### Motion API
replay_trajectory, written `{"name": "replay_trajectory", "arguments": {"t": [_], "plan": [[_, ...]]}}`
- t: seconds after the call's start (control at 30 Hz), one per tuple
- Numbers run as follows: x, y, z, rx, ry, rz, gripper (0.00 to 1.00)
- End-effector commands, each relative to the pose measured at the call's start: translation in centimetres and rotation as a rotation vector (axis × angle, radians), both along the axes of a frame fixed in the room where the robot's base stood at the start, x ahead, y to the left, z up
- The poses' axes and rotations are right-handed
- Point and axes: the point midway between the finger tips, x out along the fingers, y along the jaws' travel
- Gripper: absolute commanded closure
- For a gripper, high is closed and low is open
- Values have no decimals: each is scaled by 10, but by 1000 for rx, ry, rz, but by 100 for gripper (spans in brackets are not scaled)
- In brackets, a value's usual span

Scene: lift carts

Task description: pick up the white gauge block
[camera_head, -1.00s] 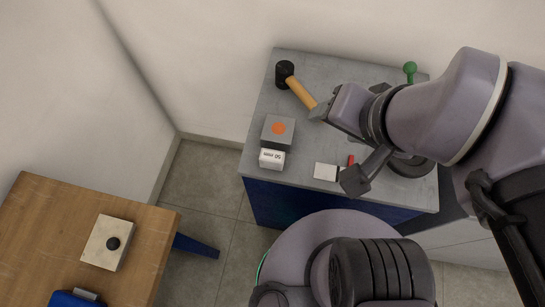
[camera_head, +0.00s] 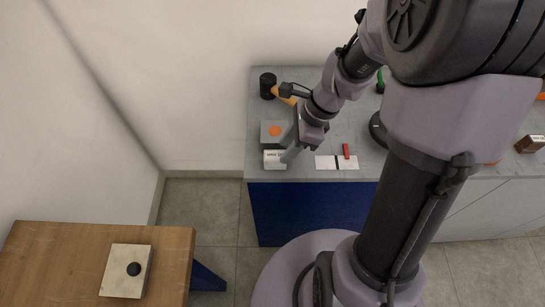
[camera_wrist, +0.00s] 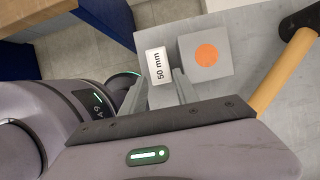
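The white gauge block (camera_head: 274,160), labelled 50 mm, lies on the grey cart top near its front left edge. In the wrist view the block (camera_wrist: 156,64) shows just beyond and between my fingertips. My gripper (camera_wrist: 157,80) is open, with one finger on each side of the block's near end. I cannot tell whether either finger touches it. In the head view a finger of my gripper (camera_head: 289,156) is right beside the block's right end.
A grey block with an orange dot (camera_head: 273,131) sits directly behind the gauge block. A hammer (camera_head: 268,86) lies behind that. White plates (camera_head: 326,163) and a red piece (camera_head: 346,151) lie to the right. A wooden table (camera_head: 60,260) stands at lower left.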

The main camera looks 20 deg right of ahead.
Motion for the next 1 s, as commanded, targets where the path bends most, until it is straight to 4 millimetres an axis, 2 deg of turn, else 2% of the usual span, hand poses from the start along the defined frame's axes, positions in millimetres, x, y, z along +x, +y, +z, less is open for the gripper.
{"name": "replay_trajectory", "arguments": {"t": [0.17, 0.37, 0.57, 0.77, 1.0], "plan": [[3, 8, -16, 0, -1, 4, 64], [10, 27, -51, 0, 0, 3, 64], [11, 28, -50, -2, -2, 1, 64], [11, 28, -50, -1, -1, 1, 99], [11, 28, -50, -1, -2, 1, 100]]}}
